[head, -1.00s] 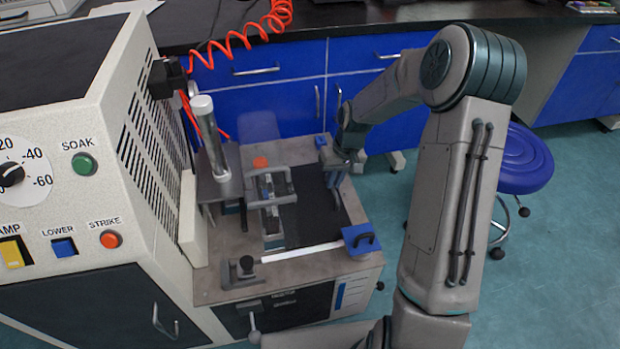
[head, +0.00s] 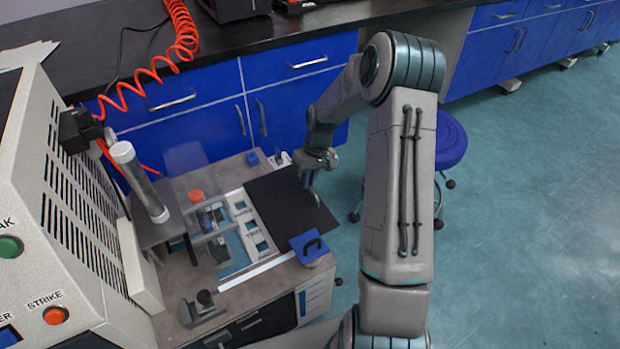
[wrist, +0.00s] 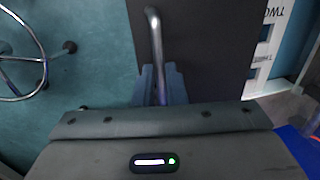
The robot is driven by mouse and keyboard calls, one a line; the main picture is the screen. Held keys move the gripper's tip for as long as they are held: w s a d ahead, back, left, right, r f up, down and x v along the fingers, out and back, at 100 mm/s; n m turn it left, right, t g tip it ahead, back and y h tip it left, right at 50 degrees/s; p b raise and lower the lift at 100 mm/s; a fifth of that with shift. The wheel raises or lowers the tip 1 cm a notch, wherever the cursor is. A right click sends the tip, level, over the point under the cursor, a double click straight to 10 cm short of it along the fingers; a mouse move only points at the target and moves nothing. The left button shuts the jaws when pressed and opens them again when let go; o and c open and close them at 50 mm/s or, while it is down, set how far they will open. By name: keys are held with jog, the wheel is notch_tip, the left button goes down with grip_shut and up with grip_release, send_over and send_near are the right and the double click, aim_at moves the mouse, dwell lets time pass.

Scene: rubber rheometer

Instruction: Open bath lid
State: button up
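The bath lid (head: 283,205) is a flat black plate at the right side of the machine top in the head view. Its left edge lies right of the uncovered bath opening, where white labelled strips (head: 247,222) show. My gripper (head: 313,186) is at the lid's right part. In the wrist view the dark lid (wrist: 205,55) fills the upper middle, and a curved metal handle (wrist: 154,38) runs between my fingers (wrist: 161,85), which look closed on it. The fingertips are partly hidden in the head view.
A blue block with a black handle (head: 309,247) sits at the front right corner of the machine. A clamp frame with an orange knob (head: 196,196) and a metal cylinder (head: 138,180) stand left of the bath. A blue stool (head: 449,144) stands right; open floor lies beyond.

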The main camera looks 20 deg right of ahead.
jog(key=o, duration=0.3)
jog(key=shift+o, duration=0.2)
notch_tip(320, 180, up, 14)
jog(key=d+p, duration=0.2)
jog(key=p, duration=0.2)
jog(key=shift+w+d+f, duration=0.2)
jog(key=shift+w+d, duration=0.1)
jog(key=shift+d, duration=0.05)
jog(key=shift+r, duration=0.1)
jog(key=s+a+r+t+p, duration=0.1)
jog(key=s+a+r+p, duration=0.1)
jog(key=s+r+p, duration=0.5)
jog(key=s+a+r+m+t+h+p, duration=0.1)
jog(key=s+a+r+p, duration=0.2)
jog(key=s+r+p, duration=0.5)
jog(key=s+a+r+m+t+h+p, duration=0.1)
jog(key=s+a+r+p, duration=0.2)
jog(key=r, duration=1.8)
jog(key=s+p, duration=0.4)
jog(key=s, duration=0.5)
jog(key=shift+a+p, duration=0.2)
jog(key=shift+p, duration=0.1)
